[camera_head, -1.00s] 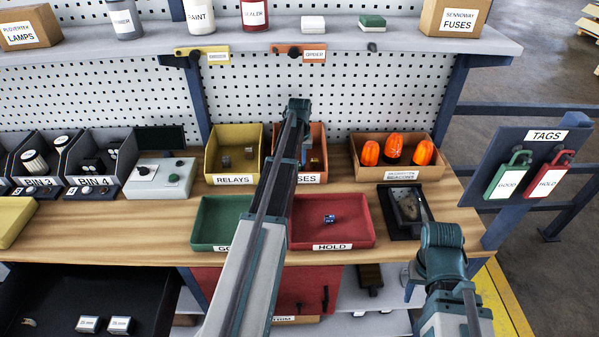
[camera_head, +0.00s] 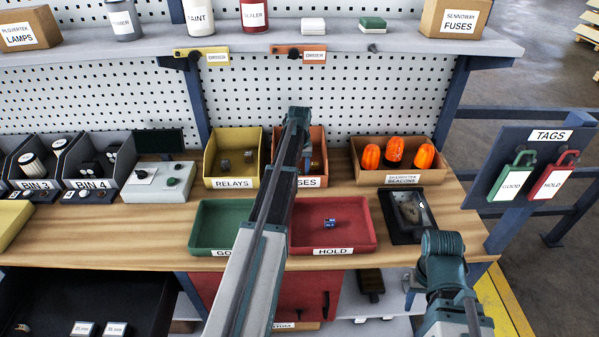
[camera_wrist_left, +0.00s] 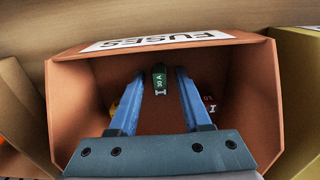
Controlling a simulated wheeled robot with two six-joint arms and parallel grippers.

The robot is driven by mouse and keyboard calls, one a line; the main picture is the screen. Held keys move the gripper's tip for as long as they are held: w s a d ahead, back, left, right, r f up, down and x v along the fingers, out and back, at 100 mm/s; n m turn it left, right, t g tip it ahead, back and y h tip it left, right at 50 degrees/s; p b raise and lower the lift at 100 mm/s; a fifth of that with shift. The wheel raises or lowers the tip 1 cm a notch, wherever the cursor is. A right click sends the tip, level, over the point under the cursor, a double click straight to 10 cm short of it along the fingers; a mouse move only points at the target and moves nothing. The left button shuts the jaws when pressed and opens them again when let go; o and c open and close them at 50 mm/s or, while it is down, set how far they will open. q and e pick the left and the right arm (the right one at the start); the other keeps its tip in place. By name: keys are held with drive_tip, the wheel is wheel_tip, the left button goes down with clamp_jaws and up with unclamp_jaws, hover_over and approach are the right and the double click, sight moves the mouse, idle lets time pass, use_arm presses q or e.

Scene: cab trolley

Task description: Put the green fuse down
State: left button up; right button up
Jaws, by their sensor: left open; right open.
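The green fuse (camera_wrist_left: 159,78) shows in the left wrist view inside the orange fuses bin (camera_wrist_left: 262,100), close to the wall with the label. My left gripper (camera_wrist_left: 160,74) reaches into this bin. Its two blue fingers stand open on either side of the green fuse, with a gap on both sides. In the head view my left arm covers much of the fuses bin (camera_head: 318,142), and the fuse and fingertips are hidden. My right gripper (camera_head: 411,286) is low at the right, in front of the bench edge, and holds nothing visible.
Partly hidden items lie beside the fingers in the bin. A yellow relays bin (camera_head: 232,183) stands left of it and a beacons box (camera_head: 370,172) right. A green tray (camera_head: 202,240) and a red hold tray (camera_head: 364,240) lie in front. A dark tray (camera_head: 394,235) is at right.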

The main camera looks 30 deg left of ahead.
sight(300, 171)
use_arm(q)
drive_tip(key=shift+r, duration=0.1)
wheel_tip(300, 171, up, 12)
drive_tip(key=p, duration=1.2)
drive_tip(key=s+d+m, duration=0.2)
drive_tip(key=s+d, duration=0.3)
drive_tip(key=d, duration=0.6)
drive_tip(key=s+d+m, duration=0.3)
drive_tip(key=s+d, duration=0.2)
drive_tip(key=d, duration=0.6)
drive_tip(key=s+d+m+y, duration=0.1)
drive_tip(key=s+d+m, duration=0.4)
drive_tip(key=s+d, duration=1)
drive_tip(key=shift+s, duration=1)
drive_tip(key=shift+r, duration=0.1)
